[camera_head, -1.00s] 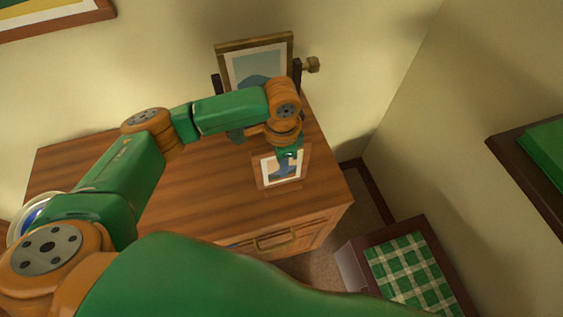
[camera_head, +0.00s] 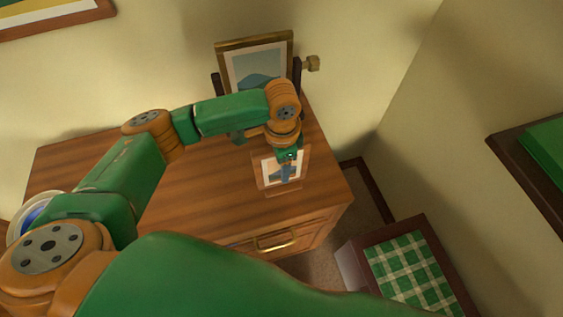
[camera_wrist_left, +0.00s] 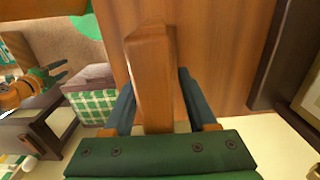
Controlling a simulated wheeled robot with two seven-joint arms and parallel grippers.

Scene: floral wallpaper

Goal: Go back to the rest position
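My left gripper (camera_head: 287,168) points down at a small wooden picture frame (camera_head: 263,182) near the front right of the dresser top. In the left wrist view the frame's brown edge (camera_wrist_left: 152,75) lies between my two dark teal fingers (camera_wrist_left: 156,105), which stand apart on either side of it. The fingers look open; whether one touches the frame is unclear. In the head view a finger covers part of the frame's picture. My right gripper (camera_wrist_left: 57,75) shows at the left of the wrist view, with its fingers spread and nothing between them.
The wooden dresser (camera_head: 205,185) has a larger framed picture (camera_head: 254,66) at its back and a bowl (camera_head: 28,218) at its left end. A box with a green checked top (camera_head: 410,270) stands right of the dresser. Dark-framed green furniture (camera_head: 530,150) is at the far right.

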